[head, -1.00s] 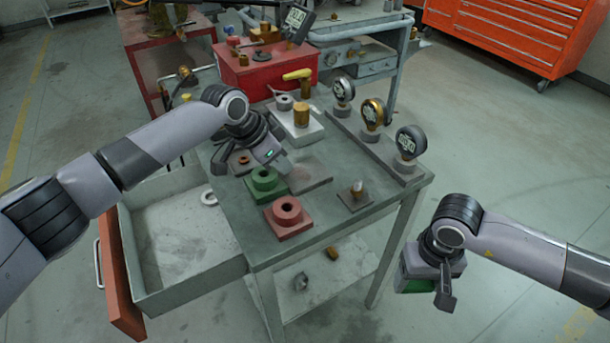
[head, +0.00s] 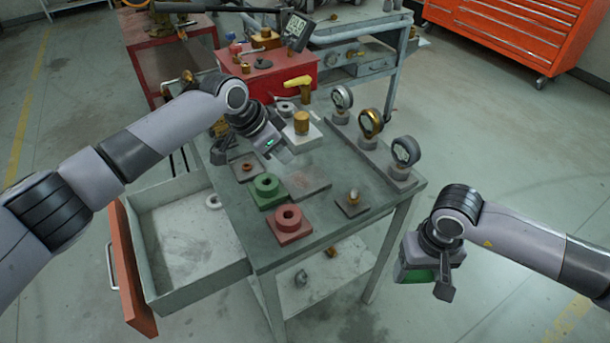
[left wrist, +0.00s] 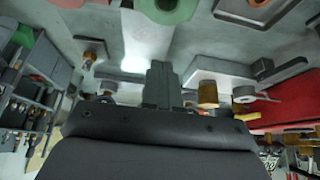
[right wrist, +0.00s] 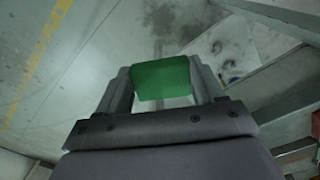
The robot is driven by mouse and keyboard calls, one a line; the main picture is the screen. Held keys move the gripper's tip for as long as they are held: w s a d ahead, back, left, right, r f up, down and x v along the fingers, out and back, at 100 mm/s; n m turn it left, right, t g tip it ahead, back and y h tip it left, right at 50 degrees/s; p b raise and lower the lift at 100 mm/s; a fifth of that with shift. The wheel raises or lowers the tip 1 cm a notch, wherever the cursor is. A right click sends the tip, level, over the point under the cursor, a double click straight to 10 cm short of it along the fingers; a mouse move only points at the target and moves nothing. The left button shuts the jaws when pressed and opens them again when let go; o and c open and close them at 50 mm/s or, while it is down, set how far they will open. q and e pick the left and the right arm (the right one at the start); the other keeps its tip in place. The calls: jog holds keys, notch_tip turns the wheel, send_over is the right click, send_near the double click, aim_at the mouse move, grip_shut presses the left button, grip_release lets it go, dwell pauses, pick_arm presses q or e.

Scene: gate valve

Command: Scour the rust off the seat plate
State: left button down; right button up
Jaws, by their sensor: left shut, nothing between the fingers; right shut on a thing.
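The seat plate (head: 310,181) is a flat grey square on the bench, with reddish-brown rust specks on its face. My left gripper (head: 286,157) is shut and empty, just behind the plate's back left corner in the head view. Its closed fingers also show in the left wrist view (left wrist: 161,82). My right gripper (head: 430,278) is off the bench to the right, shut on a green pad (right wrist: 162,79). The pad is between both fingers in the right wrist view and touches nothing else there.
A green block (head: 266,190) and a red block (head: 288,224), both with ring tops, stand left and front of the plate. Gauges (head: 371,124) line the right edge. A small square base (head: 352,204) sits right of the plate. An open drawer (head: 180,255) juts out left.

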pick_arm(q)
jog(key=shift+r, duration=0.25)
pick_arm(e)
jog(key=shift+r, duration=0.15)
